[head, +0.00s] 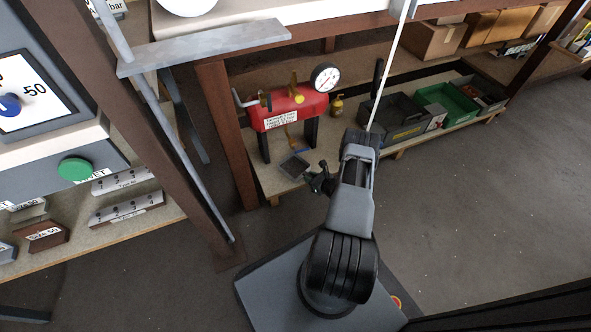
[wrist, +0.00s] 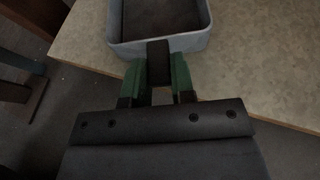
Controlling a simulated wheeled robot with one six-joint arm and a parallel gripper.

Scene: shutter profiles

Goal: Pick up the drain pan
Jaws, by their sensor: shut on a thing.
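The drain pan (head: 296,165) is a small grey open tray on the low shelf, below the red tank. In the wrist view the drain pan (wrist: 190,42) shows grey walls and a dark inside, with its near wall at my fingers. My gripper (wrist: 158,62) is shut on the pan's near wall, with green fingers on either side of a dark block. In the head view my gripper (head: 318,180) is at the pan's right front side. I cannot tell whether the pan touches the shelf.
The red tank (head: 290,105) with a gauge (head: 325,78) stands above and behind the pan on dark legs. Grey bins (head: 400,115) and a green bin (head: 445,103) stand to the right. A brown post (head: 228,130) rises at the left. The shelf edge (wrist: 245,118) is near my gripper.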

